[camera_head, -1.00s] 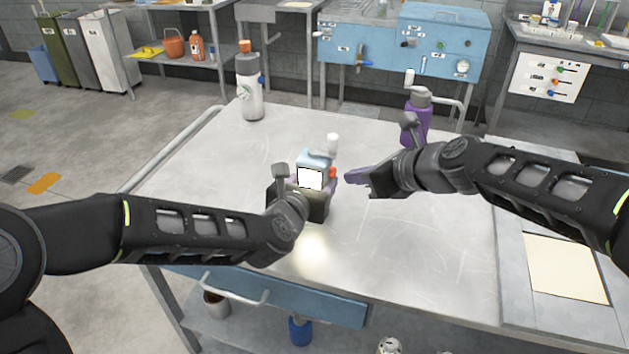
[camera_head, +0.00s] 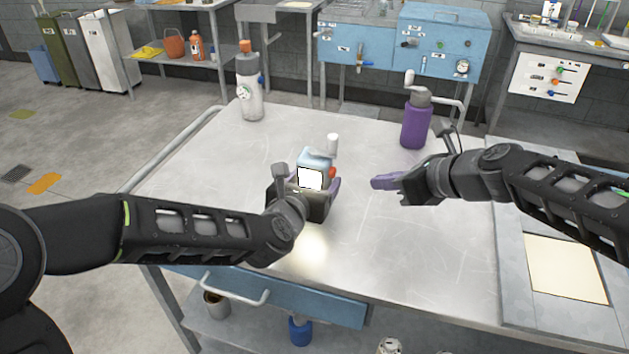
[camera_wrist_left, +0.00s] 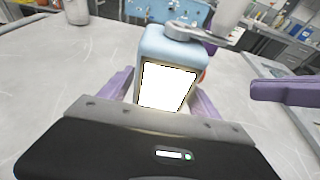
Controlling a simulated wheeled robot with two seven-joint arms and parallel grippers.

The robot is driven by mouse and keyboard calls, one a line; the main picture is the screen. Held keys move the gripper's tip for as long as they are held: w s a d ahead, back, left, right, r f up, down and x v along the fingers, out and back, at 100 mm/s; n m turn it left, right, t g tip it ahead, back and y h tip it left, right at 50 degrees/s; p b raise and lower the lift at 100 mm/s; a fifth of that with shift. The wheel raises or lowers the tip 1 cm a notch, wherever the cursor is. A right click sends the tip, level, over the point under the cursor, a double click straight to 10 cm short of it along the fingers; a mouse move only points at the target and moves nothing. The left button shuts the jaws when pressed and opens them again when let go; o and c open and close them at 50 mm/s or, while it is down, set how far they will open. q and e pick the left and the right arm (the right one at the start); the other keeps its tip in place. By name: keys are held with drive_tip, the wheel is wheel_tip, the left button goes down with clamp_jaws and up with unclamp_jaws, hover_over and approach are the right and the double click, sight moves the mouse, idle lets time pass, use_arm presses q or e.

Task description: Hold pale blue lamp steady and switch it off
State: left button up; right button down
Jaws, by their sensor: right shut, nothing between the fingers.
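The pale blue lamp (camera_head: 316,158) stands upright on the metal table, its bright white panel facing me and a red knob (camera_head: 332,172) on its right side. The panel looks lit, and a bright patch lies on the table in front. My left gripper (camera_head: 313,186) has its purple fingers on both sides of the lamp's lower body, closed on it; the left wrist view also shows the lamp (camera_wrist_left: 172,45) between them. My right gripper (camera_head: 378,182) is shut and empty, to the right of the lamp and apart from it. Its purple finger (camera_wrist_left: 285,93) shows in the left wrist view.
A purple bottle (camera_head: 415,127) stands behind my right gripper. A white bottle with an orange cap (camera_head: 249,95) stands at the table's back left. A pale sheet (camera_head: 565,268) lies at the right.

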use_arm(q)
drive_tip(key=shift+o, duration=1)
drive_tip(key=v, duration=1.2)
drive_tip(key=shift+f, duration=0.1)
